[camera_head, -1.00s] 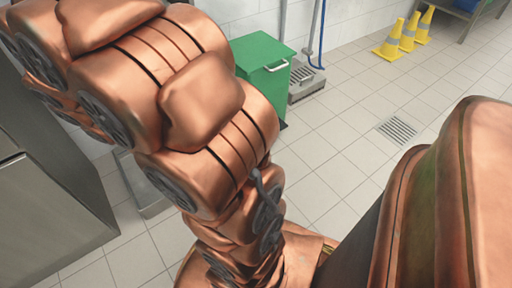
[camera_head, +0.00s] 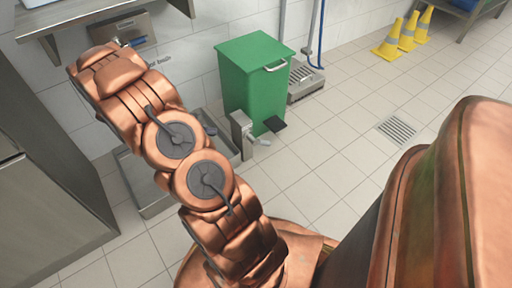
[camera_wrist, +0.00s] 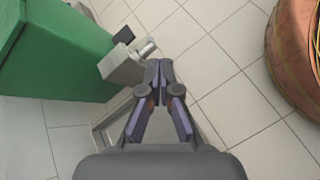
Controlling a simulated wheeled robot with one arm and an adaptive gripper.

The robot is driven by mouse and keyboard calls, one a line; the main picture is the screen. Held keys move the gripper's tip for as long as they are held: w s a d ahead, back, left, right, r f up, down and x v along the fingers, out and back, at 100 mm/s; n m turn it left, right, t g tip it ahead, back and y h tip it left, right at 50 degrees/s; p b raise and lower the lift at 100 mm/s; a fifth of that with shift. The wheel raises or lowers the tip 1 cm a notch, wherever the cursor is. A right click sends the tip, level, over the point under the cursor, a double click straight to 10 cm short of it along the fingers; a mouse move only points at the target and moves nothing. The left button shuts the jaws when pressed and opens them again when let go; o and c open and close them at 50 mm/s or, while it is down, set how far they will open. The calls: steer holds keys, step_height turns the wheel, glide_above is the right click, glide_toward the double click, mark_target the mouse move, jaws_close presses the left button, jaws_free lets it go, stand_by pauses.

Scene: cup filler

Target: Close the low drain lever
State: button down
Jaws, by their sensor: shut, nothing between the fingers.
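The low drain lever (camera_head: 262,142) is a short pale grey handle sticking out to the right from a small grey post (camera_head: 240,132) beside the floor basin (camera_head: 155,208). In the wrist view the lever (camera_wrist: 147,48) shows just beyond my fingertips, slightly left, and the post (camera_wrist: 122,70) is left of them. My gripper (camera_wrist: 158,68) is shut and empty, with its tips close to the lever. I cannot tell whether they touch it. In the head view my arm hides most of the gripper.
A green pedal bin (camera_head: 255,80) stands right behind the post, with its black pedal (camera_head: 276,124) near the lever. A steel cabinet (camera_head: 50,200) is at the left. Yellow cones (camera_head: 390,42) stand far off. The tiled floor at the right is clear, with a drain grate (camera_head: 397,130).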

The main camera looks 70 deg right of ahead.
mark_target(264, 143)
steer(key=s+d+f+n+t+h, duration=0.1)
steer(key=d+f+n, duration=0.35)
steer(key=f, duration=0.85)
steer(key=s+d+f+n+h, duration=0.1)
steer(key=d+f+n, duration=0.1)
steer(key=d+f, duration=0.8)
steer(key=s+a+b+x, duration=0.1)
steer(key=b+x, duration=0.4)
steer(key=x, duration=0.5)
steer(key=shift+s, duration=0.3)
steer(key=shift+m, duration=0.25)
